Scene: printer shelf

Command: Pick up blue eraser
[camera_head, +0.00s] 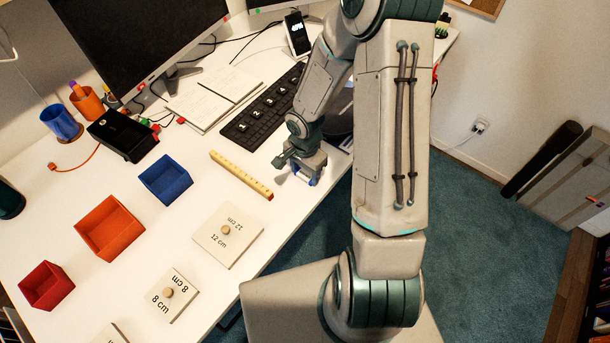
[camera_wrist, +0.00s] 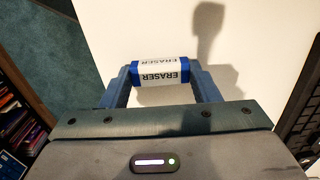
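The blue eraser (camera_wrist: 160,72) has blue ends and a white sleeve printed "ERASER". In the wrist view it lies crosswise between the two blue-grey fingers of my gripper (camera_wrist: 161,76). A finger sits against each end, with no clear gap. In the head view my gripper (camera_head: 303,172) points down at the white desk's front edge, beside the keyboard. Only a bit of blue shows at its fingertips there, and the arm hides part of the area. I cannot tell whether the eraser touches the desk.
A black keyboard (camera_head: 262,108) lies behind my gripper. A yellow ruler (camera_head: 241,175) lies to its left. Blue (camera_head: 166,182), orange (camera_head: 108,230) and red (camera_head: 46,288) boxes and knobbed plates labelled in cm (camera_head: 228,236) fill the left. The desk (camera_head: 196,200) ends close to my gripper.

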